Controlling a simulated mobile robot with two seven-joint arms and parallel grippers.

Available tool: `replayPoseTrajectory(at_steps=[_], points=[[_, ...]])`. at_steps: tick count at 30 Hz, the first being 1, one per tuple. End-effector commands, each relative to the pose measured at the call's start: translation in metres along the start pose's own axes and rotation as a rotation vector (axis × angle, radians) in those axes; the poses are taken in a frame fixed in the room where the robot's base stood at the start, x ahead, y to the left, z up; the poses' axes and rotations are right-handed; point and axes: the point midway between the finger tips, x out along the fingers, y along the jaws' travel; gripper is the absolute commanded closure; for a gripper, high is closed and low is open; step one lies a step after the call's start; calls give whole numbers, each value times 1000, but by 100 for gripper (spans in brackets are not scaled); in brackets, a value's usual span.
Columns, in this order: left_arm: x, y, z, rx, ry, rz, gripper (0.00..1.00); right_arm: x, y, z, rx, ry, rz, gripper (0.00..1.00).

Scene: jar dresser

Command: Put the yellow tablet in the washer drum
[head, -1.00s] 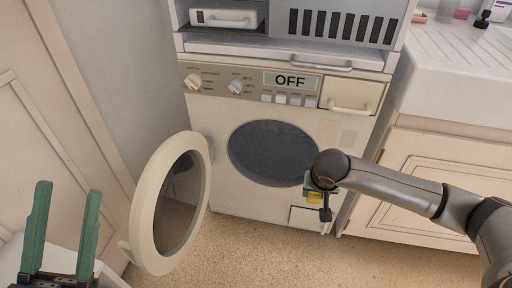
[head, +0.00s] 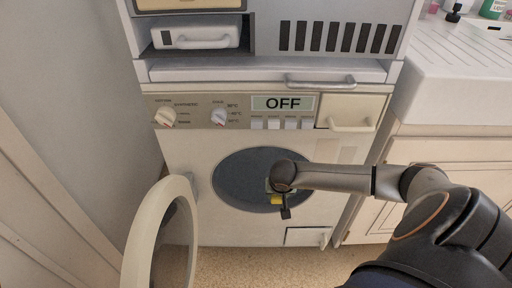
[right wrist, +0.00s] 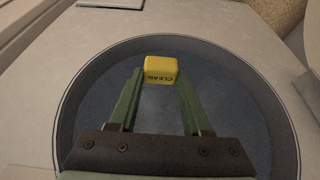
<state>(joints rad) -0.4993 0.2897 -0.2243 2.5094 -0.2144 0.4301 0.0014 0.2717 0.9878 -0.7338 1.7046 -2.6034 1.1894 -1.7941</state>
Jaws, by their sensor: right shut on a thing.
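The yellow tablet (right wrist: 160,70), marked CLEAN, is held between the green fingertips of my right gripper (right wrist: 159,82) in the right wrist view. In the head view a bit of the tablet (head: 277,199) shows below my right wrist, and the fingers are mostly hidden. The washer's round drum opening (head: 236,178) is behind the gripper, and its dark interior (right wrist: 90,112) fills much of the right wrist view. The tablet appears in front of or at the opening; its exact depth is unclear. The washer door (head: 152,225) stands open on the left. My left gripper is out of view.
The washer front has a control panel (head: 180,108) reading OFF and a closed drawer (head: 351,112). A small hatch (head: 306,236) is at the lower right. A sink cabinet (head: 420,150) stands to the right.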

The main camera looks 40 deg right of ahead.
Motion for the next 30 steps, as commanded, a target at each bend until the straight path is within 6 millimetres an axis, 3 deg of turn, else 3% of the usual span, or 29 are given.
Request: replayPoseTrajectory(at_steps=[12,19,30], points=[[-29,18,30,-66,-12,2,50,70,-27,-58,5,-2,-3,100],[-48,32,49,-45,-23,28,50,115,-36,-68,3,-2,-3,100],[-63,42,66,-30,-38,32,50,147,-41,-73,0,-4,-2,100]])
